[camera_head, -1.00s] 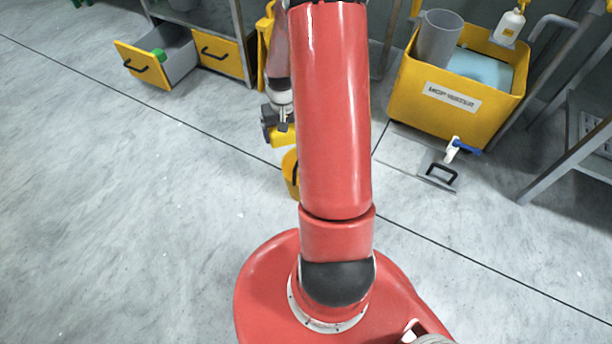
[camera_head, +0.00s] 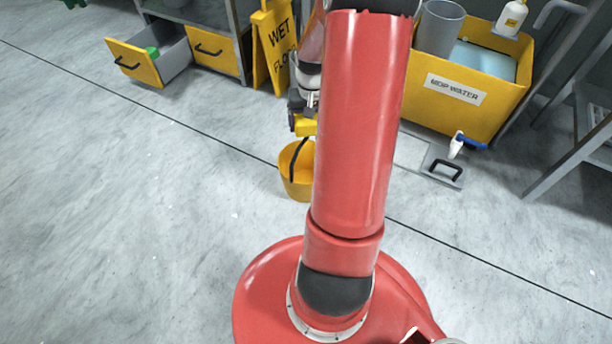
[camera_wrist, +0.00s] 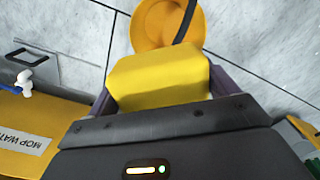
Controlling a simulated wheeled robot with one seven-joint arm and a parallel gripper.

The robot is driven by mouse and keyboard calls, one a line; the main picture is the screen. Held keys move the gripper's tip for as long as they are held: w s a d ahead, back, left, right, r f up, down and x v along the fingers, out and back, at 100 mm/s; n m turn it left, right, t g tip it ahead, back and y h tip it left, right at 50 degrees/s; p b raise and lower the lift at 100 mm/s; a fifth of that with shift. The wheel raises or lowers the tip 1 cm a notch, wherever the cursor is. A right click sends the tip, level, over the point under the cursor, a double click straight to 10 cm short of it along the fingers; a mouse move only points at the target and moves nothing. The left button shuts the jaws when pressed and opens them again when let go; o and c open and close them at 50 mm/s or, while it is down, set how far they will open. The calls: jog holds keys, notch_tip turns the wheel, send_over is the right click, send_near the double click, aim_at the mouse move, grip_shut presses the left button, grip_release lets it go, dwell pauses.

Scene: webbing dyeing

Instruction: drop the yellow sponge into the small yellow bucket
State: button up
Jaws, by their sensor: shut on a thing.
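The yellow sponge (camera_wrist: 158,78) fills the space between the fingers of my gripper (camera_wrist: 155,92) in the wrist view. My gripper is shut on it. In the head view the sponge (camera_head: 305,126) shows as a small yellow block below my gripper (camera_head: 302,118), partly hidden by my red arm. The small yellow bucket (camera_head: 296,182) stands on the floor with its dark handle across its opening. The sponge is held above and beyond the bucket's far rim in the head view. In the wrist view the bucket (camera_wrist: 150,25) lies beyond the sponge, which covers part of it.
A yellow mop water tank (camera_head: 440,107) stands at the right, with a tap (camera_head: 457,145) and a black-handled floor hatch (camera_head: 440,172) in front. A wet floor sign (camera_head: 272,45) and an open yellow drawer (camera_head: 133,62) are at the back left. The left floor is clear.

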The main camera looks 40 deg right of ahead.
jog(key=shift+f, duration=0.15)
jog(key=o, duration=0.8)
jog(key=shift+c, duration=0.2)
jog(key=shift+r+p, duration=1.05)
jog(key=shift+r, duration=2.85)
